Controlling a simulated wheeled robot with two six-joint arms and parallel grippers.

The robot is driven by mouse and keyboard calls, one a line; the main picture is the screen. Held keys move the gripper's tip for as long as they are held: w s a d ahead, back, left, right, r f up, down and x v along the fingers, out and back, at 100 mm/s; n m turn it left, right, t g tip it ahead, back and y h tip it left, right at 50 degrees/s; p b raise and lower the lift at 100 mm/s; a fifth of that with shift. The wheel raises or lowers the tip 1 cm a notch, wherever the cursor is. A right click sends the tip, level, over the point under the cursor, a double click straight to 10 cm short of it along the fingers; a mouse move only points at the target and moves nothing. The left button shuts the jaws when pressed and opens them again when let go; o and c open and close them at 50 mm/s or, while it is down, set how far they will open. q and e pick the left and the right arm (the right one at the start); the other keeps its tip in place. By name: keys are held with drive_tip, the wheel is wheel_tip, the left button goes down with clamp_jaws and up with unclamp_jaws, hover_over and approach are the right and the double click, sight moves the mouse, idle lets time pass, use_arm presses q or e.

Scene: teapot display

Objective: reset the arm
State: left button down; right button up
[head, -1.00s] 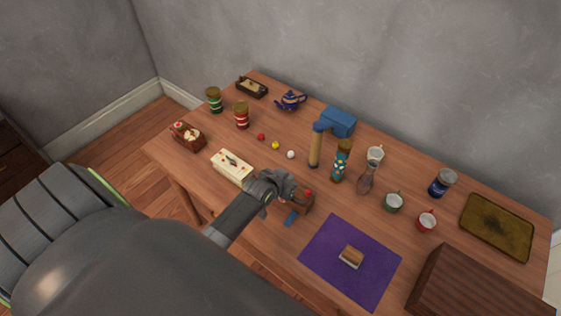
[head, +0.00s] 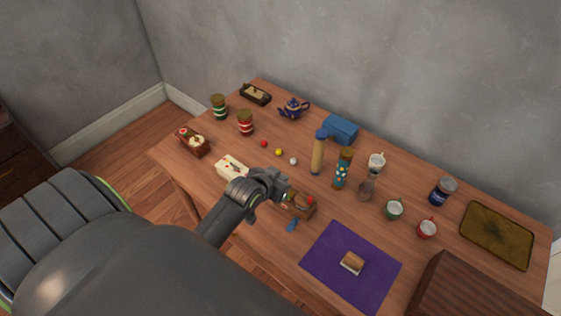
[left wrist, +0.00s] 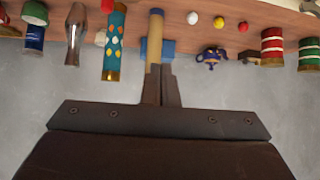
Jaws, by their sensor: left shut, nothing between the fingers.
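My left gripper (head: 280,188) is above the front middle of the wooden table, beside the cream box (head: 230,167) and a small brown box with a red item (head: 302,205). Its fingers are together in the left wrist view (left wrist: 161,85), with nothing between them. That view is upside down, and the tan bottle (left wrist: 155,38) with the blue cap lies beyond the fingertips, apart from them. My right gripper is in neither view.
A blue teapot (head: 293,108), a blue box (head: 341,128), jars and cups stand toward the back. A purple mat (head: 335,283) holds a small block. A dark wooden box (head: 465,290) is at front right. A small blue item (head: 292,225) lies near the front edge.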

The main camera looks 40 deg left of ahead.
use_arm(q)
drive_tip(key=shift+s+r, duration=0.1)
drive_tip(key=shift+r, duration=0.05)
idle(0.5)
drive_tip(key=s+r+g+y, duration=0.25)
drive_tip(key=s+g, duration=0.45)
drive_tip(key=s, duration=1.7)
wheel_tip(320, 180, down, 27)
drive_tip(key=a+g+h+b, duration=0.1)
drive_tip(key=a+b, duration=0.1)
drive_tip(key=b, duration=0.2)
drive_tip(key=s+f+b, duration=0.2)
drive_tip(key=s+f, duration=0.6)
drive_tip(key=f, duration=0.2)
drive_tip(key=s+d+f+g+b, duration=0.1)
drive_tip(key=s+f+b, duration=0.1)
drive_tip(key=s+f, duration=0.6)
wheel_tip(320, 180, down, 3)
drive_tip(key=shift+d+r+h, duration=0.1)
drive_tip(key=shift+d+h, duration=0.1)
drive_tip(key=shift+h, duration=0.15)
